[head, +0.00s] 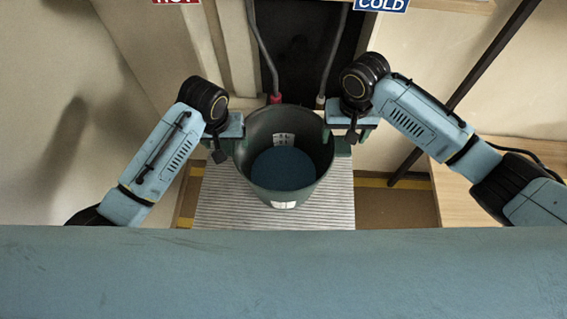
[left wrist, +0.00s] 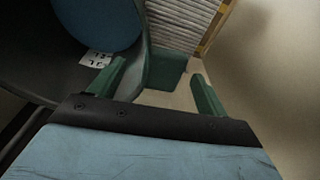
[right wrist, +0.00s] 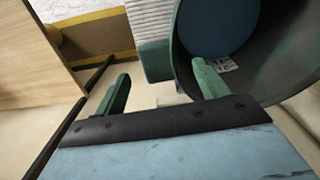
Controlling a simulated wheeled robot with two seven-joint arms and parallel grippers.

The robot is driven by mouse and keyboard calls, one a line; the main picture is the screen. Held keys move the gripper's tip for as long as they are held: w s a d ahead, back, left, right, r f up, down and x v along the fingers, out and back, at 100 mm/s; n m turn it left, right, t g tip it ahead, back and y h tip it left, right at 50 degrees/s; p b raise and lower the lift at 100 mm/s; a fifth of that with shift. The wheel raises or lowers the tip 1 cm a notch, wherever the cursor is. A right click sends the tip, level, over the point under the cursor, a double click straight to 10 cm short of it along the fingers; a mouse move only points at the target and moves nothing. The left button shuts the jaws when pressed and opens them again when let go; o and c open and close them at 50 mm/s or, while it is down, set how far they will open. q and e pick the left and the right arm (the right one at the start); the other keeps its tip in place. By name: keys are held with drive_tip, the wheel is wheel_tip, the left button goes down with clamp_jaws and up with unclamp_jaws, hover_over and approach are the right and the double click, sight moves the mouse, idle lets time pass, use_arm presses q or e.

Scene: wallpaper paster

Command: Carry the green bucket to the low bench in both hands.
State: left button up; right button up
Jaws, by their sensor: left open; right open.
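The green bucket (head: 322,150) stands upright at the middle of the head view, with a flat blue surface inside it and white labels. A green block juts from each side of its rim, showing in the left wrist view (left wrist: 168,70) and the right wrist view (right wrist: 154,60). My left gripper (head: 228,148) is open at the bucket's left side, its fingers pointing toward the left block. My right gripper (head: 352,140) is open at the right side, facing the right block. Neither is closed on anything. I cannot tell which surface is the low bench.
A wooden surface (head: 450,195) and a dark bar (head: 480,75) are at the right. A wall closes the left.

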use_arm(q)
drive_tip(key=shift+w+f, duration=0.25)
drive_tip(key=shift+f, duration=1.05)
use_arm(e)
drive_tip(key=shift+f, duration=1.3)
use_arm(q)
drive_tip(key=c, duration=1.7)
use_arm(e)
clamp_jaws()
use_arm(q)
drive_tip(key=shift+w+r, duration=0.1)
drive_tip(key=shift+r, duration=0.05)
use_arm(e)
drive_tip(key=shift+w+r, duration=0.15)
